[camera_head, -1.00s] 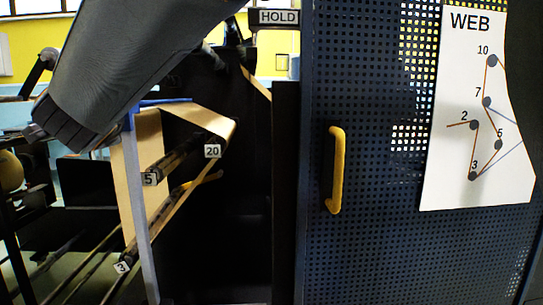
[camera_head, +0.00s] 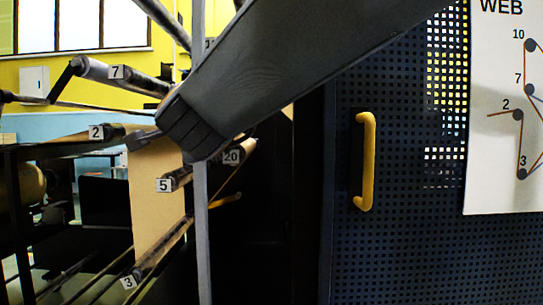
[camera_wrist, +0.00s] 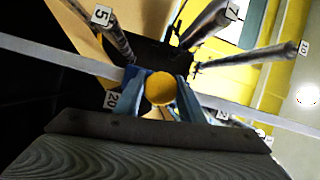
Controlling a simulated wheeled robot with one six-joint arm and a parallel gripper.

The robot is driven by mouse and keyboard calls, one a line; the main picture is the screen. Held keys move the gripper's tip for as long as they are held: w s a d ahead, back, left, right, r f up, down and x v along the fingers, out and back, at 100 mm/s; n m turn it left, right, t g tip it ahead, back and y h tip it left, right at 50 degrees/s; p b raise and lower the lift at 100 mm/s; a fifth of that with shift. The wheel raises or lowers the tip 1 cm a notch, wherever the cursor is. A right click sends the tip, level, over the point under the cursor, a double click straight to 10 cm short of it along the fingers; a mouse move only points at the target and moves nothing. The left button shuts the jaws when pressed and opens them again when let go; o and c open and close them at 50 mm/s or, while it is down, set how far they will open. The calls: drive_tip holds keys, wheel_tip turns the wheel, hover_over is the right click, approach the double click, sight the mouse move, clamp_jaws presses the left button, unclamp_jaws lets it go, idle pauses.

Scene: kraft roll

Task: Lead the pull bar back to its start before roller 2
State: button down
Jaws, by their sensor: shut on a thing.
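My gripper (camera_wrist: 162,92) shows in the wrist view with its blue fingers shut around a round yellow end, which I take to be the pull bar (camera_wrist: 160,88). The rest of the bar is hidden there. Roller 2 (camera_head: 115,131) is left of my wrist. The web hangs down to roller 3 (camera_head: 165,247); roller 5 (camera_head: 180,178) and the roller labelled 20 (camera_head: 232,157) lie to the right.
A grey upright post (camera_head: 201,240) stands close to my wrist; a grey strip crosses the wrist view behind the fingers. Roller 7 (camera_head: 140,82) is above left. The perforated door (camera_head: 400,240) with a yellow handle (camera_head: 365,160) and web diagram (camera_head: 500,190) closes off the right.

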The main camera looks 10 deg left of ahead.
drive_tip(key=w+d+f+b, duration=0.2)
drive_tip(key=d+f+b, duration=0.1)
drive_tip(key=d+b, duration=0.5)
drive_tip(key=shift+w+d+f, duration=0.25)
drive_tip(key=shift+d+f, duration=0.15)
drive_tip(key=shift+d, duration=0.7)
drive_tip(key=f+b, duration=0.1)
drive_tip(key=d+f+b, duration=0.1)
drive_tip(key=f+b, duration=0.1)
drive_tip(key=d+f+b, duration=0.1)
drive_tip(key=f+b, duration=0.1)
drive_tip(key=shift+w, duration=0.25)
